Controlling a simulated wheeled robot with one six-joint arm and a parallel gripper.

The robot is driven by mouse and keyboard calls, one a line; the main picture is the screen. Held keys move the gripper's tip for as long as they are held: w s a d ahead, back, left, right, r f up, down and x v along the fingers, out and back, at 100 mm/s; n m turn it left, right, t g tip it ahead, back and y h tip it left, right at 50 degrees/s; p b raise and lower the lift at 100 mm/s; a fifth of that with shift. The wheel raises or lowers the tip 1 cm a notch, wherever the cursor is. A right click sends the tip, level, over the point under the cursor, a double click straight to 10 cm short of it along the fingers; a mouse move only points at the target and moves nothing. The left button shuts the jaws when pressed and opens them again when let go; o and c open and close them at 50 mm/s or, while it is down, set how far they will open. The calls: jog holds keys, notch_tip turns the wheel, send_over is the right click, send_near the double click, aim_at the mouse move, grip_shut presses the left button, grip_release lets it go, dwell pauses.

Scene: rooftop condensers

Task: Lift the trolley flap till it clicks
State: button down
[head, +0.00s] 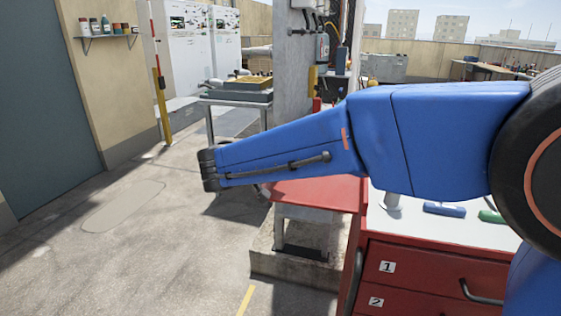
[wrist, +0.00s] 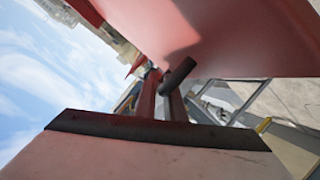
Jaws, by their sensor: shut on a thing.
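The red trolley (head: 430,268) stands at lower right in the head view, with drawers marked 1 and 2. Its red flap (head: 312,194) sticks out from its left side, close to level, partly hidden behind my blue arm. I cannot tell its exact angle or whether its catch has engaged. In the wrist view a broad red face, apparently the flap (wrist: 235,40), fills the upper right. My gripper (wrist: 161,80) reaches in from below, its fingers closed around a short dark bar, the flap's handle (wrist: 180,73).
A blue-handled tool (head: 444,209) and a green one (head: 491,216) lie on the trolley's pale top. A grey post (head: 302,60) and a bench with a tray (head: 238,96) stand behind. The concrete floor (head: 130,250) at left is open.

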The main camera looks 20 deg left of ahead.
jog(key=c, duration=2.1)
grip_release()
jog(key=shift+s, duration=0.1)
jog(key=v, duration=1.7)
jog(key=shift+r, duration=0.15)
